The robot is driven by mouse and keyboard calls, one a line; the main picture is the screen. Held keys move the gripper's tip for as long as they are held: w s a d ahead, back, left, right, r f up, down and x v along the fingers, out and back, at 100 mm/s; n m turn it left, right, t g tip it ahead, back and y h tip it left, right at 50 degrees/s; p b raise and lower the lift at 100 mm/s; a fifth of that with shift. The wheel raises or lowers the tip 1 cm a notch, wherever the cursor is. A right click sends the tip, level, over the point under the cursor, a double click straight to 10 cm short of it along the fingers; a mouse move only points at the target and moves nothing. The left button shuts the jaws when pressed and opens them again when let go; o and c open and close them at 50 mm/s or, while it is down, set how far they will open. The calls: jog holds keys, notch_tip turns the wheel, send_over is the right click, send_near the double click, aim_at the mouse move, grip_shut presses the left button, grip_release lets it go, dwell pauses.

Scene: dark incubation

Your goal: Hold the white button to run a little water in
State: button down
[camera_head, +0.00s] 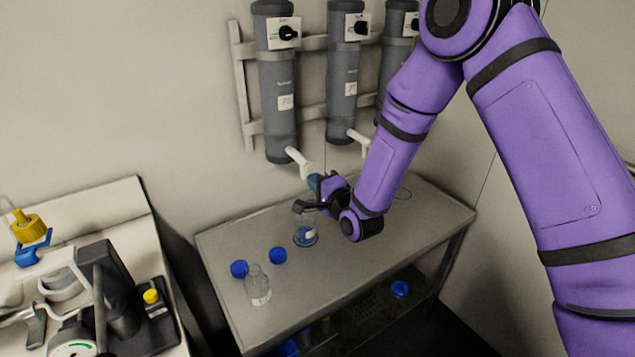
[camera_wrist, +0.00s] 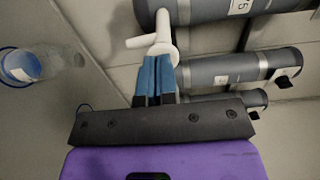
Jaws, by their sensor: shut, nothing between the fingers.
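A white dispenser fitting (camera_head: 300,161) sticks out from the foot of the leftmost grey cylinder (camera_head: 278,100). In the wrist view, the white fitting (camera_wrist: 161,46) has a spout branching to the left, and the blue fingertips (camera_wrist: 158,62) are at its end, seemingly touching it. Which part of it is the button I cannot tell. My gripper (camera_head: 314,183) is shut with nothing between its fingers. A clear bottle (camera_head: 305,236) with blue near its base stands on the bench below the gripper, partly hidden by it. I cannot make out running water.
Another clear bottle (camera_head: 258,290) and two blue caps (camera_head: 239,269) (camera_head: 278,256) lie on the grey bench (camera_head: 225,237). Two more grey cylinders (camera_head: 343,80) (camera_head: 394,60) hang to the right. A left counter (camera_head: 125,215) carries dark equipment. The bench's right part is mostly clear.

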jog(key=v, duration=1)
jog(key=shift+d, duration=0.2)
jog(key=s+d+r+n+g+h, duration=0.2)
jog(key=d+r+n+g+h, duration=0.35)
jog(key=d+r, duration=1.1)
jog(key=s+d+r+n+g+h, duration=0.1)
jog(key=s+d+r+n, duration=0.1)
jog(key=s, duration=0.6)
jog(key=s+d+r+n+g+h, duration=0.1)
jog(key=s+d+r, duration=0.3)
jog(key=s, duration=0.5)
jog(key=s+d+r+n+g+h, duration=0.2)
jog(key=s+d+r, duration=0.2)
jog(key=s, duration=0.5)
jog(key=shift+r+n, duration=0.15)
jog(key=shift+n, duration=0.2)
